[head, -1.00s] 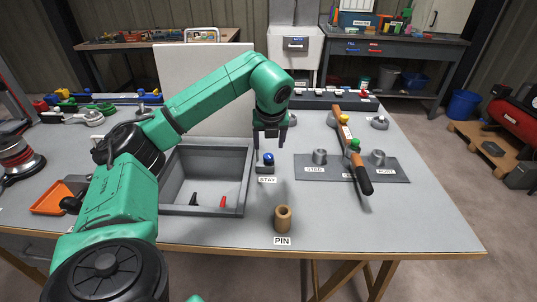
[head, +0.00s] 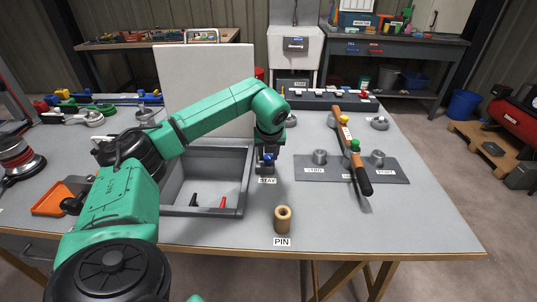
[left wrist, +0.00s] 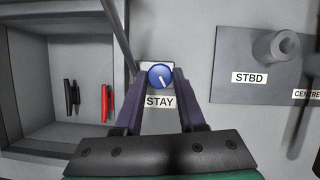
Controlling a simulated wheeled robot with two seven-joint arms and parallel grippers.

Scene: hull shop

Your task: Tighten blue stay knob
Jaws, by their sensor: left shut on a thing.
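The blue stay knob (head: 268,157) sits on its small block beside the grey tray, behind the STAY label (head: 267,181). In the left wrist view the round knob (left wrist: 160,76) shows from above with a white line on its top. My left gripper (head: 267,160) points straight down over it. Its two fingers (left wrist: 160,82) stand on either side of the knob and are shut on it. My right gripper is in neither view.
The grey open tray (head: 246,180) with a black and a red item stands directly left of the knob. A wooden PIN cylinder (head: 283,219) stands in front. A grey plate (head: 305,174) with metal posts and a wooden-handled bar lies to the right.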

